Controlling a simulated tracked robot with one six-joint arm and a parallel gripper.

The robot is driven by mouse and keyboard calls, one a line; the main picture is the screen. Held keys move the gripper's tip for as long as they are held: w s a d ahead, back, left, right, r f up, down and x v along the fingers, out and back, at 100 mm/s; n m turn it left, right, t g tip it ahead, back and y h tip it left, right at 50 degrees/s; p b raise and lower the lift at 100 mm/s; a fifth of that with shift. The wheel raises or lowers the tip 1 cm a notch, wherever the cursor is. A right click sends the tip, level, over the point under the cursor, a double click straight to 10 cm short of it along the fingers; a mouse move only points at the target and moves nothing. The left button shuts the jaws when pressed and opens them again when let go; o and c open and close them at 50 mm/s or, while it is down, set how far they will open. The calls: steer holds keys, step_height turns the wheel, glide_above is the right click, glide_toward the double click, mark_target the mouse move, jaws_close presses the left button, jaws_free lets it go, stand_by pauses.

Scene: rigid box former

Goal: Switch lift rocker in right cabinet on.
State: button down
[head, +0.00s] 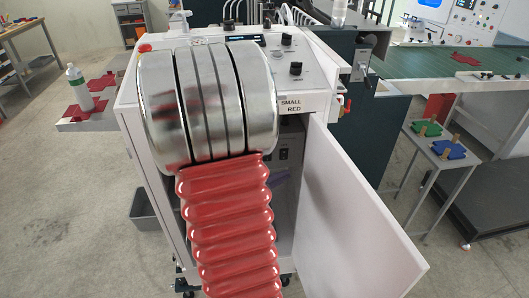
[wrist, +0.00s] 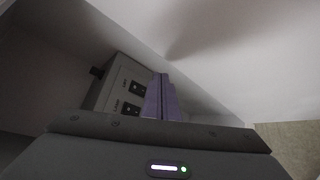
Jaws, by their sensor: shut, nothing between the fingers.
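The right cabinet is open, and its white door (head: 350,215) is swung out to the right. Inside is a grey switch box (head: 288,150), partly hidden in the head view. In the wrist view the grey box (wrist: 112,88) shows two dark rockers, an upper one (wrist: 136,88) and a lower one (wrist: 130,108). My gripper (wrist: 161,90) has purple fingers, shut and empty. They extend to the right of the rockers in the picture; contact cannot be told.
Pale cabinet walls (wrist: 130,38) close in around the gripper. In the head view, a control panel (head: 285,55) tops the cabinet, and a small table (head: 445,150) stands right of the door.

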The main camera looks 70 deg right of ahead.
steer(key=shift+n+t+h, duration=0.3)
steer(key=shift+n+t, duration=0.1)
steer(key=shift+n, duration=0.5)
steer(key=d+f, duration=0.1)
steer(key=f, duration=0.1)
steer(key=s+d+f, duration=0.1)
steer(key=d+f, duration=0.1)
steer(key=shift+s+f, duration=0.1)
steer(key=shift+s, duration=0.05)
steer(key=shift+d, duration=0.1)
